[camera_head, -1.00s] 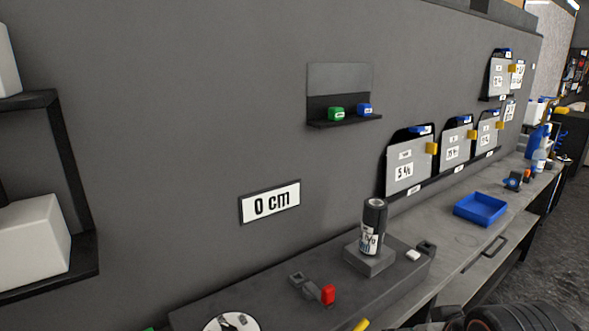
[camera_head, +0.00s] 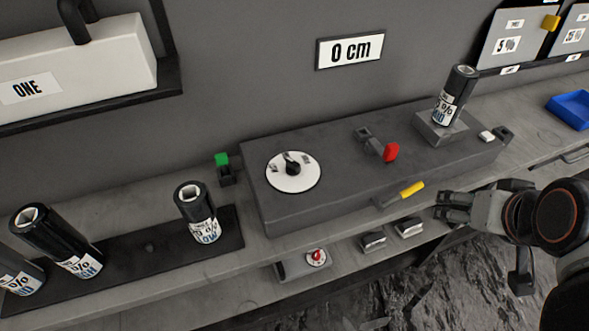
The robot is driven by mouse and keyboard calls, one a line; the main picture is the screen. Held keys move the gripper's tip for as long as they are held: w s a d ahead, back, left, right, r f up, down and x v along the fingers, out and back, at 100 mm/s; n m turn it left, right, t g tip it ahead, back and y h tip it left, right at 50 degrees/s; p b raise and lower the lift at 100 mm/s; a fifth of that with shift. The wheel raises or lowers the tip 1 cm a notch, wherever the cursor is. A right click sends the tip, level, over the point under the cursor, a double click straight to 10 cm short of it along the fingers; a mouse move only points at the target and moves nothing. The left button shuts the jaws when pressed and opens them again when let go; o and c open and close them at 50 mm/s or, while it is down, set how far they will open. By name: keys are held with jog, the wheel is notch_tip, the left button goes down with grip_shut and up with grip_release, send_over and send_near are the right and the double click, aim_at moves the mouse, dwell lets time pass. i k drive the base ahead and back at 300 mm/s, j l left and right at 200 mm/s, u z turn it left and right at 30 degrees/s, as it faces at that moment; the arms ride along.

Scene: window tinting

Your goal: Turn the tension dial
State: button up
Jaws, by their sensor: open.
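A round white dial (camera_head: 306,181) with a black knob (camera_head: 292,163) lies on the left end of the grey bench unit's top. A smaller dial with a red knob (camera_head: 317,256) sits on a low unit below the bench edge. I cannot read a label naming either one as the tension dial. My gripper (camera_head: 446,207) is at the right, in front of the bench edge. It is open and empty, apart from both dials, with its fingers pointing left.
The grey unit (camera_head: 340,195) carries a red lever (camera_head: 391,152), a yellow handle (camera_head: 412,189) and a black canister (camera_head: 456,90). A green button (camera_head: 222,160) is beside it. Several canisters stand on a black tray (camera_head: 150,262) at left.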

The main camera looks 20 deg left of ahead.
aim_at(293, 168)
jog(key=i+j+u, duration=0.15)
jog(key=u, duration=1.05)
